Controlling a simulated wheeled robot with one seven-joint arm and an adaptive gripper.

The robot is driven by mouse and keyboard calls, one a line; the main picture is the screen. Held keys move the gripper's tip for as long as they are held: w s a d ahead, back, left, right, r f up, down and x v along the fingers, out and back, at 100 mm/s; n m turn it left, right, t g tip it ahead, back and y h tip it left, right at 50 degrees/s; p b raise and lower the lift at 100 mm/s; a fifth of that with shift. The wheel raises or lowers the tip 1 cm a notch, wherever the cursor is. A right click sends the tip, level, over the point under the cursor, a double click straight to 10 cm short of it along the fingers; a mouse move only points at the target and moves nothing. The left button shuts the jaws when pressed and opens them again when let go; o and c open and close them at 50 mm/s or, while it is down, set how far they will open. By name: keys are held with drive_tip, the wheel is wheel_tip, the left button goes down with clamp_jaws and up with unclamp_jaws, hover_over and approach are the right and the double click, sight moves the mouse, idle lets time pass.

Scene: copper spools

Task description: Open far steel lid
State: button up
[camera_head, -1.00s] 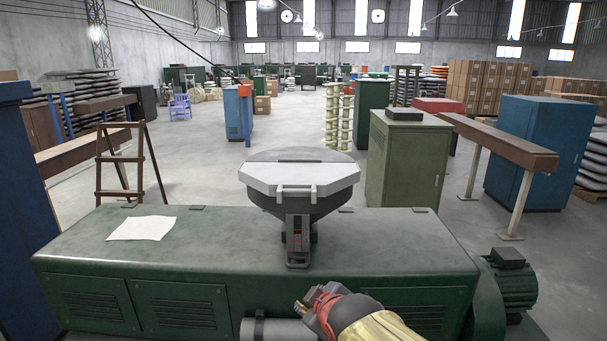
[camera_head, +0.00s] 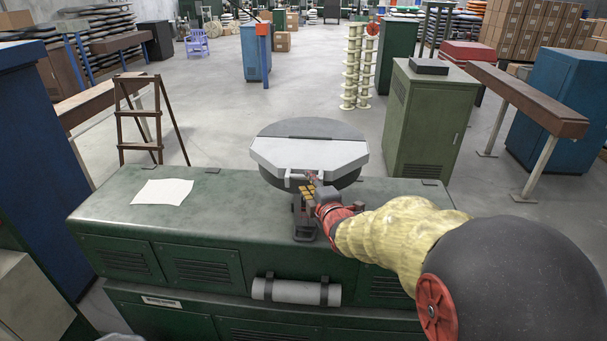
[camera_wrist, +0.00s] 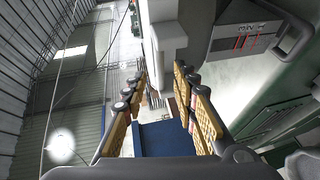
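A round hopper (camera_head: 345,181) stands on a post above the green machine. Its top has a light steel front lid (camera_head: 312,154) with a bar handle at the front edge, and a darker grey back part (camera_head: 312,128). The lid lies flat and closed. My gripper (camera_head: 312,182) is at the front edge, close to the handle's right part. In the wrist view my gripper (camera_wrist: 160,82) has its two padded fingers apart. A pale bar-like part (camera_wrist: 152,50) reaches down toward the gap between them; I cannot tell whether the fingers touch it.
The green machine top (camera_head: 235,195) carries a white paper sheet (camera_head: 162,192) on the left. A green cabinet (camera_head: 425,125) stands behind right, a wooden stepladder (camera_head: 137,115) behind left, a blue cabinet (camera_head: 30,140) at far left.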

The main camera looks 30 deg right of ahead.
sight(304, 178)
drive_tip(key=shift+p+x, duration=0.45)
drive_tip(key=shift+x, duration=2.25)
drive_tip(key=shift+c, duration=0.9)
clamp_jaws()
